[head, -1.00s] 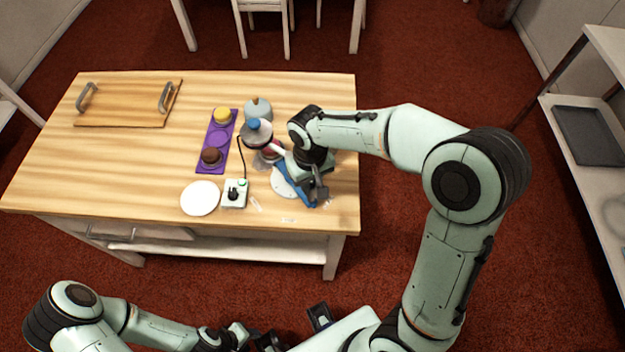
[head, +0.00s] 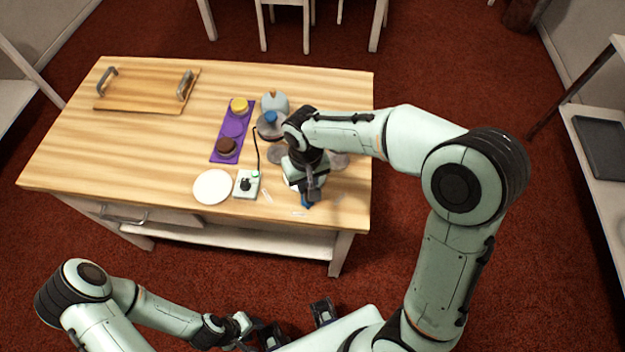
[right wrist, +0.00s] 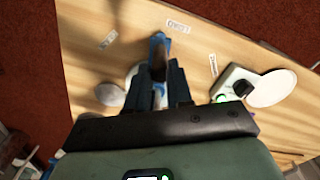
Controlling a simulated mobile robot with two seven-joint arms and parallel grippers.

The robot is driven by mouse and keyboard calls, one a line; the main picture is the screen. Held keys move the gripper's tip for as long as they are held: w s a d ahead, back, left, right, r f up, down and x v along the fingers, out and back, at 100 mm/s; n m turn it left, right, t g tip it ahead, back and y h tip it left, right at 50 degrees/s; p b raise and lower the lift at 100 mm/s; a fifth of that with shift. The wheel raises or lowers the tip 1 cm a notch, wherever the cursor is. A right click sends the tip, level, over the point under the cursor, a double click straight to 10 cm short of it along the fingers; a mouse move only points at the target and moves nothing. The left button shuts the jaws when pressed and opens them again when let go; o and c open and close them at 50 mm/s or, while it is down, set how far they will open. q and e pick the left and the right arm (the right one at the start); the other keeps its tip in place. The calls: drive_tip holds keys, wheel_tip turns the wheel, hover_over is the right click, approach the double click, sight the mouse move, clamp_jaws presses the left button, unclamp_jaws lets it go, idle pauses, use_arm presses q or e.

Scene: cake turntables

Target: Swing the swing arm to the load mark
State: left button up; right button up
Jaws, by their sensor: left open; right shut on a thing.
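The blue swing arm (head: 306,202) is mostly hidden under my right gripper (head: 308,188) in the head view. In the right wrist view the blue swing arm (right wrist: 157,45) shows between the fingers of my right gripper (right wrist: 160,68), which is shut on it. Its blue end lies close to a small white label (right wrist: 178,26). Two other labels, one on the left (right wrist: 108,40) and one on the right (right wrist: 213,65), lie apart from it. Their lettering is too small to read surely. My left gripper (head: 297,325) is open and empty, off the table's front.
A control box (head: 246,184) with a cable and a white plate (head: 212,187) stand left of the swing arm. A purple mat (head: 233,128) carries a yellow and a brown cake. A handled board (head: 145,92) lies back left. The table's left part is clear.

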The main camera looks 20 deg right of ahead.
use_arm(q)
drive_tip(key=shift+w+r, duration=0.1)
use_arm(e)
drive_tip(key=shift+w+a+r, duration=0.1)
drive_tip(key=shift+w+a, duration=0.35)
drive_tip(key=shift+a, duration=0.3)
drive_tip(key=o, duration=0.8)
use_arm(q)
drive_tip(key=w+r+p, duration=0.3)
drive_tip(key=r+p, duration=0.1)
drive_tip(key=r, duration=0.1)
drive_tip(key=shift+w, duration=0.3)
use_arm(e)
wheel_tip(320, 180, up, 7)
drive_tip(key=shift+f, duration=0.1)
use_arm(q)
drive_tip(key=shift+s, duration=0.1)
use_arm(e)
drive_tip(key=shift+s, duration=0.1)
